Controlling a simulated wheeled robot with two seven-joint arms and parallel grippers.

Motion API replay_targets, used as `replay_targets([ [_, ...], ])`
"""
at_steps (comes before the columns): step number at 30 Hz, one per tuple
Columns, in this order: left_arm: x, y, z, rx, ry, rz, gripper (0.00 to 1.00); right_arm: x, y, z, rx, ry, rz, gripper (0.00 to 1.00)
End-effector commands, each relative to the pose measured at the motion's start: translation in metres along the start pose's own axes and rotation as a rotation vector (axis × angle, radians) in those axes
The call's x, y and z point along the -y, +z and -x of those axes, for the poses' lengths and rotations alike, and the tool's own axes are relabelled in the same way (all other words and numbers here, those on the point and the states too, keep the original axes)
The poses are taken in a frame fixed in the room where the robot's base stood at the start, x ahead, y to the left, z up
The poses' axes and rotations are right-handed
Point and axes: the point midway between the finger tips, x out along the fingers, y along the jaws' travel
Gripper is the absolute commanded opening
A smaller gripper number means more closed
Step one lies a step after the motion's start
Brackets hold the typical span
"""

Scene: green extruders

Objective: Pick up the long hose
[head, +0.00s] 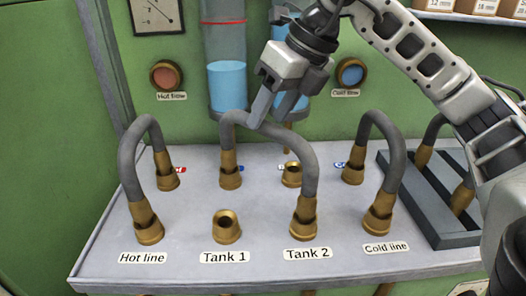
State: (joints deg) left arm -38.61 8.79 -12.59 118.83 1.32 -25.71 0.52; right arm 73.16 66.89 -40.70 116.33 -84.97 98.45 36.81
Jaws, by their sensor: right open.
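A long grey hose (275,130) with brass ends arches diagonally across the panel in the head view. It runs from a rear fitting (230,172) to the front fitting labelled Tank 2 (303,218). My right gripper (264,112) reaches down from the upper right with its fingers at the top of this arch. It is open. One finger overlaps the hose in the picture; whether it touches, I cannot tell. My left gripper is out of view.
Shorter hoses arch at the Hot line (128,165) and Cold line (393,150). The Tank 1 fitting (226,228) and a rear fitting (291,174) stand bare. A dark rack (440,215) with hose ends is at right. Blue-filled cylinders (227,75) stand behind.

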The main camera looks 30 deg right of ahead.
Motion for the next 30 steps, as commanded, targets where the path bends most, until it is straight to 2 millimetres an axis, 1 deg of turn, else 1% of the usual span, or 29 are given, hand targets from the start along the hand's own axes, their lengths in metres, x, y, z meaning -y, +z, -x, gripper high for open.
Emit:
replay_targets([
  [1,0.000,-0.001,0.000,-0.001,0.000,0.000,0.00,0.000,-0.001,-0.005,-0.003,0.000,0.001,0.49],
  [5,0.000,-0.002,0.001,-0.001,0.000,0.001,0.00,-0.001,0.000,-0.011,-0.001,0.001,0.001,0.49],
  [8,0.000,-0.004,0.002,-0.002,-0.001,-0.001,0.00,-0.001,0.001,-0.024,-0.005,0.002,0.001,0.49],
  [12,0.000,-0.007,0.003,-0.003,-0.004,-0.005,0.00,-0.002,0.003,-0.045,-0.003,0.002,0.001,0.49],
  [15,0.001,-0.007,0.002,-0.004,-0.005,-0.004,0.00,-0.002,0.003,-0.056,-0.002,0.002,0.001,0.49],
  [18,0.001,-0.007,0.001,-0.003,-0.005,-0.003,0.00,-0.001,0.003,-0.060,-0.001,0.002,0.001,0.49],
  [30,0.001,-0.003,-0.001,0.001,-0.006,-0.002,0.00,-0.001,0.003,-0.061,0.000,0.002,0.001,0.49],
])
